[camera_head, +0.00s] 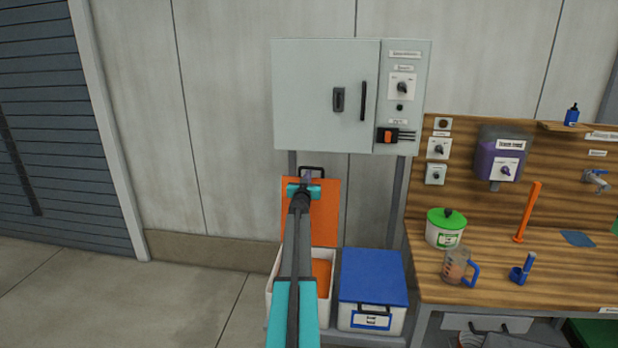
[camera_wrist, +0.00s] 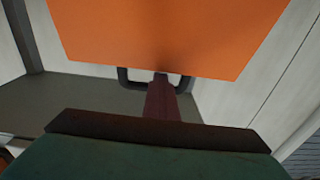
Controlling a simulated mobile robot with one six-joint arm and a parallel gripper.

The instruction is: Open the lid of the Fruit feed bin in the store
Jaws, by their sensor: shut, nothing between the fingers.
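A white bin (camera_head: 273,290) stands low on the left with its orange lid (camera_head: 328,205) raised upright behind its open top. Orange contents (camera_head: 323,272) show inside. Any label on its front is hidden by my arm, so I cannot read whether it is Fruit feed. The lid's dark handle (camera_head: 314,170) is at its upper edge. My gripper (camera_head: 306,177) is shut and empty, right at that handle. In the wrist view the lid (camera_wrist: 165,35) fills the top, and my shut fingertips (camera_wrist: 161,78) overlap the handle (camera_wrist: 125,80); I cannot tell whether they touch.
A white bin with a closed blue lid (camera_head: 371,275) stands just to the right. A grey cabinet (camera_head: 325,95) hangs above the bins. A wooden workbench (camera_head: 500,260) with a green-lidded pot (camera_head: 446,228) and a jug (camera_head: 456,267) is at right. The floor at left (camera_head: 190,290) is clear.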

